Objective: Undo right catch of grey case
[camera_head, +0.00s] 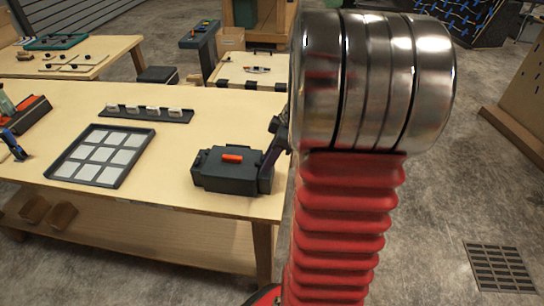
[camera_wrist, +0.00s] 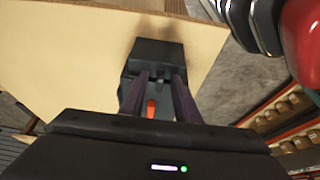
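The dark grey case (camera_head: 225,175) sits closed on the near right part of the wooden table, with an orange handle (camera_head: 232,158) on its lid. In the wrist view the case (camera_wrist: 157,54) lies below the fingers, and the orange handle (camera_wrist: 151,108) shows between them. My gripper (camera_wrist: 161,76) is open, its two dark fingers apart with nothing visibly held. In the head view my gripper (camera_head: 266,176) is at the case's right end and hides part of it. Whether the fingers touch the case I cannot tell. The right catch cannot be made out clearly.
A dark tray of pale squares (camera_head: 100,155) lies left of the case. Behind stands a dark rack (camera_head: 146,113) with several pale pieces. A red-and-black tool (camera_head: 26,114) is at the far left. The table (camera_head: 165,175) is bare around the case; its right edge is close.

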